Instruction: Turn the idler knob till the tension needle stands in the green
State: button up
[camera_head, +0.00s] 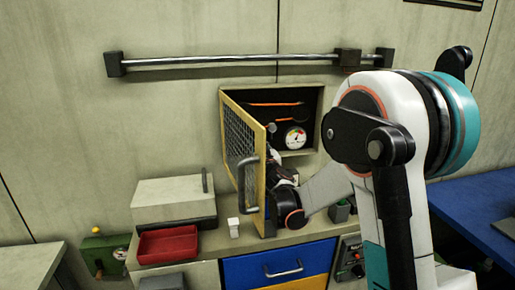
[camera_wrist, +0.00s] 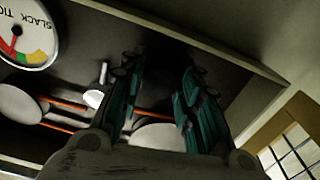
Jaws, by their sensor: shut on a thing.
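The tension gauge (camera_head: 295,137) is a white round dial inside an open wall cabinet. In the wrist view the dial (camera_wrist: 22,32) is upside down and cut by the picture's edge. My gripper (camera_head: 276,157) reaches into the cabinet below the gauge, partly behind the mesh door. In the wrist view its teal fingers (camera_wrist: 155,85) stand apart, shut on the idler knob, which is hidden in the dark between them.
The yellow-framed mesh door (camera_head: 247,150) stands open close to my gripper's left. Pale discs (camera_wrist: 20,104) and orange strands (camera_wrist: 65,127) lie behind the fingers. A red tray (camera_head: 167,245), a grey box (camera_head: 174,200) and a small white object (camera_head: 233,228) stand on the counter.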

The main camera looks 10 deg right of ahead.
jog(key=shift+n, duration=0.3)
jog(key=n, duration=0.4)
jog(key=shift+n, duration=0.3)
jog(key=n, duration=0.5)
jog(key=shift+n, duration=0.3)
jog(key=o, duration=1.1)
jog(key=shift+a, duration=0.1)
jog(key=shift+c, duration=0.2)
jog(key=shift+s, duration=0.1)
